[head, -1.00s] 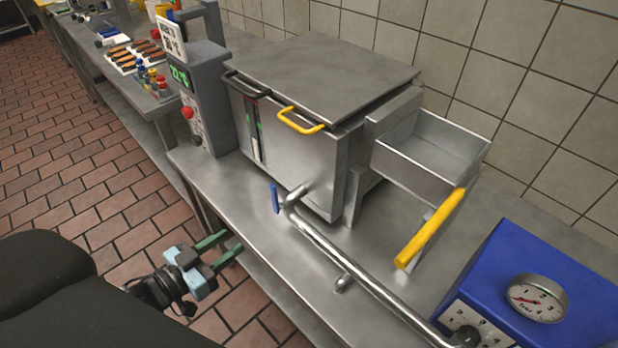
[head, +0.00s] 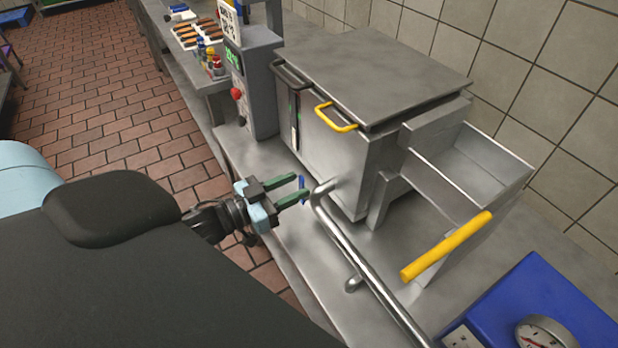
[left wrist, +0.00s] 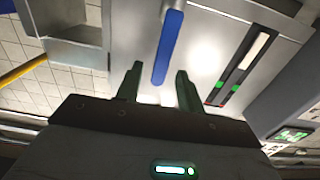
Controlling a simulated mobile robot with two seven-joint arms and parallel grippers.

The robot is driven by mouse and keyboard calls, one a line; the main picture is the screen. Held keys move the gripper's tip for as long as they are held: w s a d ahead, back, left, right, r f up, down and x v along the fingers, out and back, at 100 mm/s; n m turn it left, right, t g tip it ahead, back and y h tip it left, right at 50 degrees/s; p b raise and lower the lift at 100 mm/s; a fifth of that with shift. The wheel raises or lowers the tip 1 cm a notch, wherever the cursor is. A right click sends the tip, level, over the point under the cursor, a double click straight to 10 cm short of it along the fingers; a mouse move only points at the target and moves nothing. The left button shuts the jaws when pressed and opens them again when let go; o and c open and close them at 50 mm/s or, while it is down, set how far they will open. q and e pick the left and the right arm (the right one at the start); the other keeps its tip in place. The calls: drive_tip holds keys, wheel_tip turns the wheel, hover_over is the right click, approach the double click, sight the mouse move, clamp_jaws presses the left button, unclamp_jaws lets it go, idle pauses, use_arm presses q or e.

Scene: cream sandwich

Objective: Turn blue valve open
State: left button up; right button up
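The blue valve handle (head: 302,182) is a small lever at the end of the steel pipe by the front of the steel tank. In the head view it is mostly hidden at my left fingertips. In the left wrist view the blue handle (left wrist: 168,48) shows as a long bar, its lower end between the two green fingers. My left gripper (head: 301,186) is open, with its fingers on either side of the handle; I cannot tell whether they touch it. The left wrist view also shows the open left gripper (left wrist: 158,76). My right gripper is not in view.
The steel tank (head: 335,165) with a lid and yellow handle (head: 336,118) stands behind the valve. A bent pipe (head: 362,262) runs along the counter to a blue box (head: 560,300) with a gauge. A grey control column (head: 262,90) stands left of the tank.

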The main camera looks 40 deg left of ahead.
sight(300, 183)
use_arm(q)
drive_tip(key=shift+x, duration=2.3)
clamp_jaws()
